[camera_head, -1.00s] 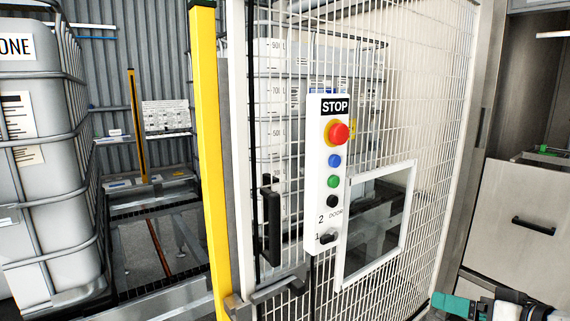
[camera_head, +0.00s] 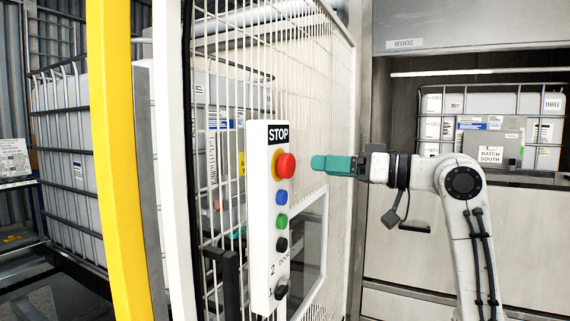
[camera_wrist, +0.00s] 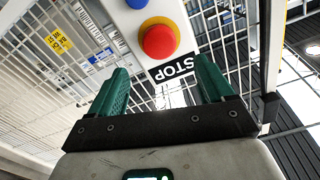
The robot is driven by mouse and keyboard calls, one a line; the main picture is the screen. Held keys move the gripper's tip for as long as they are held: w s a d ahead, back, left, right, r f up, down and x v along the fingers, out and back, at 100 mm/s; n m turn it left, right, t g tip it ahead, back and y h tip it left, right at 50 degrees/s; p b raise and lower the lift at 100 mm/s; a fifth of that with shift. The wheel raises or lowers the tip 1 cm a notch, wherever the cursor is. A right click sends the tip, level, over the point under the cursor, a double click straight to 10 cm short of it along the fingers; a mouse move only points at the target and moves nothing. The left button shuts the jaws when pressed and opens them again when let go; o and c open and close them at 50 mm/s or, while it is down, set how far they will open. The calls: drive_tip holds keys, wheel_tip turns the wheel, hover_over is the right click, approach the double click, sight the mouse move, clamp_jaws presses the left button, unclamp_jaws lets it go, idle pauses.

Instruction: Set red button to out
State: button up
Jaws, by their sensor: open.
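The red button (camera_head: 286,165) is a round mushroom head on a yellow collar, below the STOP label on a white control panel (camera_head: 262,215). In the wrist view the red button (camera_wrist: 159,42) shows beyond the fingers, with the STOP label below it. My gripper (camera_head: 318,163) has green fingers and sits to the right of the button at about its height, with a small gap in the head view. In the wrist view my gripper (camera_wrist: 162,80) is open and empty, its fingers spread wide. Whether the button is pressed in or out I cannot tell.
Blue (camera_head: 282,197), green (camera_head: 281,220) and black (camera_head: 281,244) buttons and a black rotary switch (camera_head: 281,288) run down the panel. A white mesh fence (camera_head: 330,95) stands behind it. A yellow post (camera_head: 118,160) is at left. A caged tote (camera_head: 490,125) stands at back right.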

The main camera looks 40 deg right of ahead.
sight(292, 164)
drive_tip(key=p+x, duration=0.1)
drive_tip(key=x, duration=0.7)
drive_tip(key=shift+w+a+f+p, duration=0.1)
drive_tip(key=shift+w+p, duration=0.15)
drive_tip(key=shift+p, duration=0.05)
drive_tip(key=shift+c, duration=0.2)
clamp_jaws()
drive_tip(key=shift+v, duration=0.85)
drive_tip(key=shift+o, duration=0.2)
unclamp_jaws()
drive_tip(key=shift+s, duration=0.1)
drive_tip(key=b+v, duration=0.2)
drive_tip(key=v, duration=0.8)
drive_tip(key=shift+s, duration=0.25)
